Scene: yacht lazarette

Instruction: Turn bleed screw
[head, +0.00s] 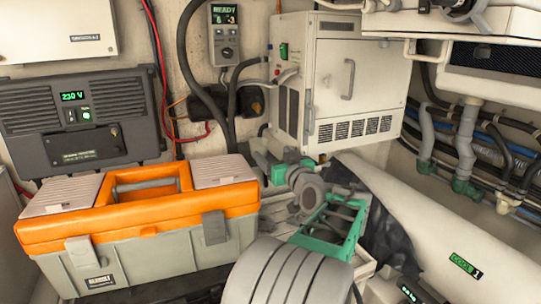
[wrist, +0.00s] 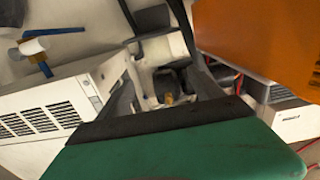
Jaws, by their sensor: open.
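My gripper (head: 293,170) has green and grey parts and reaches forward to the lower front of the white cabinet (head: 360,85). It is open. In the wrist view a large green part of my gripper with a dark edge fills the bottom of the picture. Just beyond that edge is a small brass-coloured piece (wrist: 168,98), likely the bleed screw, in a pale fitting with a dark part behind it. It appears apart from the gripper. In the head view my gripper and arm hide that spot, and I cannot make out the screw there.
An orange and grey toolbox (head: 145,250) stands close on the left. A dark 230 V unit (head: 85,115) is behind it. A large white cylinder (head: 440,235) marked COOL 1 lies at right, below pipes (head: 466,140). Hoses hang behind; free room is tight.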

